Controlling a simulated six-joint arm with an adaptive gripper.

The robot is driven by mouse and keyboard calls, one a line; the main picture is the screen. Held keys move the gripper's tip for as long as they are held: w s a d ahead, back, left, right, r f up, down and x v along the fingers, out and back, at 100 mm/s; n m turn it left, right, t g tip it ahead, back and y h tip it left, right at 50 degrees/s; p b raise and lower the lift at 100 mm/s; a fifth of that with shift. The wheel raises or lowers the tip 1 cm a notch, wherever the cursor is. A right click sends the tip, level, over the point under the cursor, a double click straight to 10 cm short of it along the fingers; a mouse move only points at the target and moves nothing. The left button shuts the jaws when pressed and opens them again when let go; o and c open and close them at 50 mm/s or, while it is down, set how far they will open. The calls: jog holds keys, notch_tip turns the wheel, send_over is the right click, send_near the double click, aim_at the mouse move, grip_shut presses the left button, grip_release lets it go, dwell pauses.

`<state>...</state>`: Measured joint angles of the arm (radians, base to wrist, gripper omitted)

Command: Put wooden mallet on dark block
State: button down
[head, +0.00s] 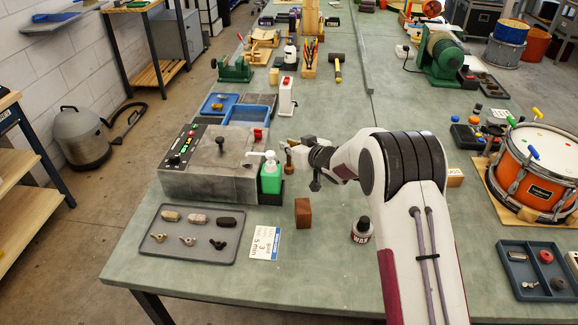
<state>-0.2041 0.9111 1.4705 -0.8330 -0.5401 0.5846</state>
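My gripper (296,152) points left over the bench, just right of the green pump bottle. A small brown wooden piece (290,163), which looks like the wooden mallet, stands upright at its fingertips. The fingers are small and partly hidden by my wrist, so I cannot tell whether they hold this piece or are only beside it. A dark reddish-brown block (303,213) stands on the bench in front of and below the gripper, apart from it, with nothing on top. It looks like the dark block.
The green pump bottle (270,178) stands beside a grey machine (206,180). A grey tray (160,246) with small parts, a white card (265,243) and a wax bottle (362,231) surround the block. An orange drum (537,185) is at right. The front bench edge is clear.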

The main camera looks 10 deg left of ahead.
jog(key=shift+r, duration=0.1)
notch_tip(320, 180, up, 9)
jog(key=shift+r, duration=0.4)
dwell(0.5)
dwell(0.6)
